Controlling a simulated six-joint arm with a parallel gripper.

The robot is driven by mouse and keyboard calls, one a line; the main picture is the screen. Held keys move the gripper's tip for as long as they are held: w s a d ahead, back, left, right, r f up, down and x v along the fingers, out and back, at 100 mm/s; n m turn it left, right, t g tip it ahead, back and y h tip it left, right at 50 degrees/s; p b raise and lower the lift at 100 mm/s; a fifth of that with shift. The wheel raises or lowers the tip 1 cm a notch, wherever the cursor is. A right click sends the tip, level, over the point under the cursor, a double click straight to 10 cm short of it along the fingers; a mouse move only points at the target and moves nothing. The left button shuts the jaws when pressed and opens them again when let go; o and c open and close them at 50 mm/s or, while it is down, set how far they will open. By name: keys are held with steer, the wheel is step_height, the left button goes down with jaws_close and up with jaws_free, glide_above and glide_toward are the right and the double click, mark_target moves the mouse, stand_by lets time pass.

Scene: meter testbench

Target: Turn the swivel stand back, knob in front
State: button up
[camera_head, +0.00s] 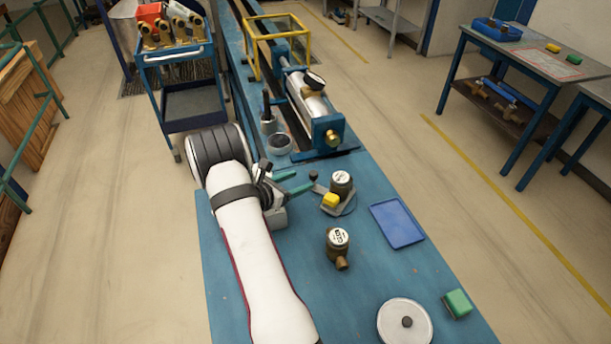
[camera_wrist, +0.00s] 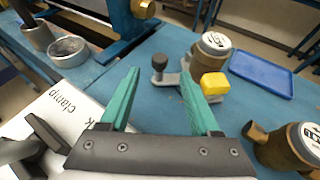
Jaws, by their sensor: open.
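The swivel stand (camera_head: 346,206) is a small grey plate on the blue bench. It carries a brass meter (camera_head: 342,182) with a white dial and a yellow block (camera_head: 330,200). Its dark ball knob (camera_head: 314,176) sticks up at the stand's left end. In the wrist view the knob (camera_wrist: 159,63) stands beyond and between my green fingertips, left of the yellow block (camera_wrist: 214,84) and meter (camera_wrist: 213,44). My gripper (camera_head: 305,181) is open and empty, fingers pointing toward the knob; I see no contact.
A second brass meter (camera_head: 338,243) stands in front of the stand. A blue tray (camera_head: 397,222) lies right. A round disc (camera_head: 404,322) and green sponge (camera_head: 457,303) lie nearer. A grey cup (camera_head: 278,143) and the test bench clamp (camera_head: 328,133) stand behind.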

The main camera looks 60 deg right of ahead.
mark_target(311, 175)
steer(key=x, duration=0.5)
steer(key=shift+r, duration=0.1)
jaws_close()
stand_by(1.2)
